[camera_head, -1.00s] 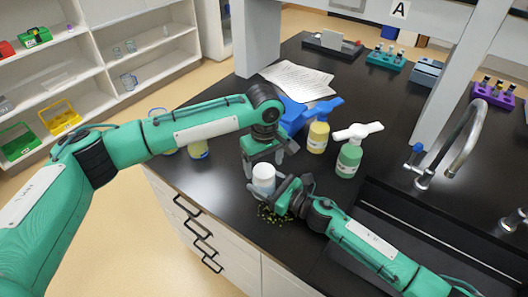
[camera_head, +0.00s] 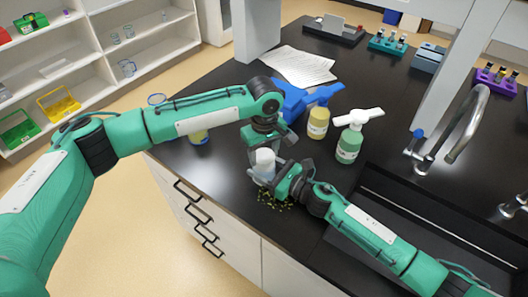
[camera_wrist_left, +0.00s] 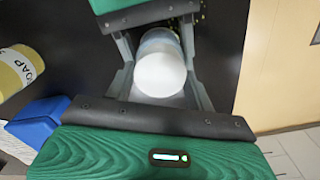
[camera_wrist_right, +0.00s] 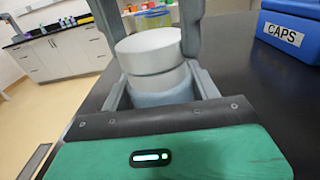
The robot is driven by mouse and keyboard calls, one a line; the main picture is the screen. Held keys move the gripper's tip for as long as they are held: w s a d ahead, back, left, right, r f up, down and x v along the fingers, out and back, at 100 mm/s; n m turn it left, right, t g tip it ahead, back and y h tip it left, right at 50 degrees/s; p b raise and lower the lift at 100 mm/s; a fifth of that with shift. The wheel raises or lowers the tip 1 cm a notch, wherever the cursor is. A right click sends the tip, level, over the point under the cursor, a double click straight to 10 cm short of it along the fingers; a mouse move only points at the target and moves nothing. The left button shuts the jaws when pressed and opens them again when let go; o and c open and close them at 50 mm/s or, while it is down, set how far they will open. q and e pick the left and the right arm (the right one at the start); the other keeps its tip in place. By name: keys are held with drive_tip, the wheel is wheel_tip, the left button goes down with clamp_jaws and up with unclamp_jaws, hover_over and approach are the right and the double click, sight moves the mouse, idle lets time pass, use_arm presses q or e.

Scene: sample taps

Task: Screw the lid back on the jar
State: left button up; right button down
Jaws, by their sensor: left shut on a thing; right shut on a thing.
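The jar (camera_wrist_right: 162,90) stands upright near the counter's front edge; its body is pale blue and translucent. The white lid (camera_wrist_right: 150,55) sits on top of the jar and looks level; I cannot tell how tight it is. The lid also shows in the head view (camera_head: 265,157) and fills the middle of the left wrist view (camera_wrist_left: 160,75). My left gripper (camera_head: 263,150) comes from above and is shut on the lid. My right gripper (camera_head: 271,180) comes from the right and is shut on the jar's body. The fingers hide part of both.
A yellow soap bottle (camera_head: 318,122) and a green pump bottle (camera_head: 350,142) stand behind to the right. A blue bin marked CAPS (camera_wrist_right: 285,32) is close to the grippers. Small crumbs (camera_head: 275,203) lie beside the jar. A sink with a tap (camera_head: 468,125) is at the right.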

use_arm(q)
drive_tip(key=m, duration=1.3)
drive_tip(key=shift+m, duration=0.3)
drive_tip(key=m, duration=0.7)
drive_tip(key=shift+m, duration=0.4)
drive_tip(key=m, duration=0.4)
drive_tip(key=shift+m, duration=0.3)
drive_tip(key=m, duration=0.4)
drive_tip(key=shift+w+m, duration=0.1)
drive_tip(key=shift+m, duration=0.3)
drive_tip(key=m, duration=0.3)
drive_tip(key=o, duration=1.1)
drive_tip(key=shift+f, duration=0.1)
